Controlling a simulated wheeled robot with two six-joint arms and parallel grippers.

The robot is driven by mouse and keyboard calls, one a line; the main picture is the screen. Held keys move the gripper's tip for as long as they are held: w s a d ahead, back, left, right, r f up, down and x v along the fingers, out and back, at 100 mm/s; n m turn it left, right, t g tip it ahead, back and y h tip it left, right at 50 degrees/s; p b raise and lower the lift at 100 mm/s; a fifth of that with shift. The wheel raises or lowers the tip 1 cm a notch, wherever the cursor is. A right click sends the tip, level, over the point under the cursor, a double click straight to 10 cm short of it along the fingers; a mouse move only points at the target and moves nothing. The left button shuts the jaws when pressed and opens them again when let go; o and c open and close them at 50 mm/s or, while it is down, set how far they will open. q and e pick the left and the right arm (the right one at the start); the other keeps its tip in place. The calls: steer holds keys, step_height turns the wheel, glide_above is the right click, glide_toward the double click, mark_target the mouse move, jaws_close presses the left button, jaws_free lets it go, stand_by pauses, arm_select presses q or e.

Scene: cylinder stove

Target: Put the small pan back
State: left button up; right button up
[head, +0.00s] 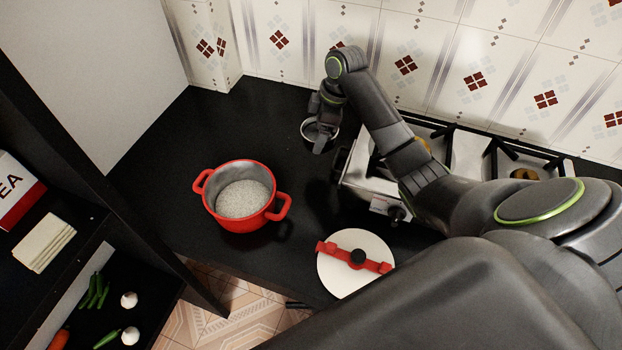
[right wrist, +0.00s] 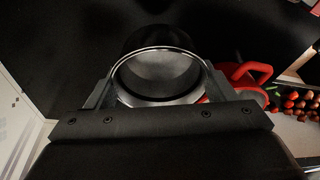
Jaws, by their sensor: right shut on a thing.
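The small pan (head: 307,131) is a small round metal vessel near the back of the black counter, left of the stove (head: 364,176). In the right wrist view the small pan (right wrist: 155,72) shows its round rim and grey inside between my fingers. My right gripper (head: 321,139) is shut on the small pan; it also fills the low part of the right wrist view (right wrist: 158,88). Whether the pan touches the counter cannot be told. My left gripper is in neither view.
A red pot (head: 276,213) with white grains stands left of the stove. A white lid with a red bar (head: 341,280) lies near the front edge. Shelves with a box (head: 14,190) and vegetables (head: 97,291) are at left. The counter's back left is clear.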

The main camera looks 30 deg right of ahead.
mark_target(311, 140)
steer(key=a, duration=0.1)
steer(key=s+a+n, duration=0.2)
steer(key=shift+a+f, duration=0.15)
steer(key=shift+a, duration=0.2)
steer(key=shift+n+y, duration=0.3)
steer(key=shift+n, duration=0.2)
steer(key=f, duration=1)
steer(key=shift+s+a+p, duration=0.2)
steer(key=shift+a+p, duration=0.05)
steer(key=shift+p, duration=0.05)
steer(key=shift+f, duration=0.1)
steer(key=o, duration=1.1)
steer(key=v, duration=0.6)
steer(key=b+v, duration=0.1)
steer(key=v, duration=0.5)
steer(key=shift+w+r, duration=0.2)
steer(key=shift+r, duration=0.05)
